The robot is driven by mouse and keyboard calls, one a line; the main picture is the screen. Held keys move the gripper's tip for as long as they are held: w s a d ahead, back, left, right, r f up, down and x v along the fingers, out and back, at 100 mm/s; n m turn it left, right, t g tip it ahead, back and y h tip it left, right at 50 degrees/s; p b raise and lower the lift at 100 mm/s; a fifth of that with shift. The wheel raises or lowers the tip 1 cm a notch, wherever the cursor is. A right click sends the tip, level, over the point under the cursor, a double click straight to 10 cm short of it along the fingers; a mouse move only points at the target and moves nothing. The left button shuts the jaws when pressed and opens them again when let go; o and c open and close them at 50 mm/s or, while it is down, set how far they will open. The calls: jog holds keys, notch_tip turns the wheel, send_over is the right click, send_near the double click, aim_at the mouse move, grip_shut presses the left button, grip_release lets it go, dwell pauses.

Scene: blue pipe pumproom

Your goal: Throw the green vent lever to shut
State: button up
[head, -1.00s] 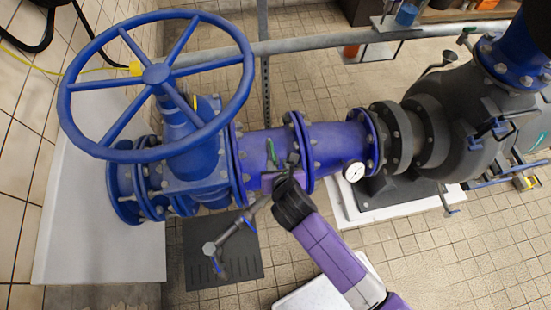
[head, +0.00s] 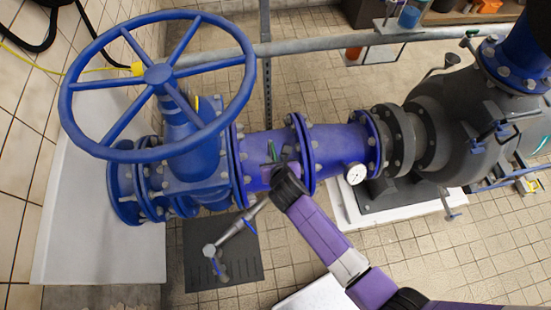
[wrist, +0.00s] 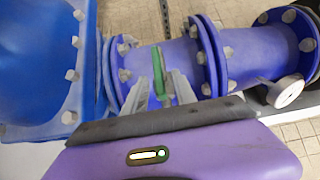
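The green lever (head: 271,151) stands up from the blue-purple pipe (head: 338,143), between two bolted flanges. In the wrist view the lever (wrist: 158,70) points away from me, upright in the picture. My gripper (head: 277,168) is at the pipe, right at the lever's lower part, partly hidden in the head view by its own dark wrist. In the wrist view the two grey fingers of my gripper (wrist: 159,88) are apart, one on each side of the lever. A gap seems to show beside it; contact cannot be told. The lever's pivot is hidden.
A large blue handwheel (head: 157,74) stands left of the lever. A pressure gauge (head: 356,174) sits on the pipe to the right. A grey branch pipe with blue handles (head: 237,231) hangs below, left of my arm. A dark pump (head: 470,120) fills the right.

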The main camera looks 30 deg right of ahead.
grip_shut()
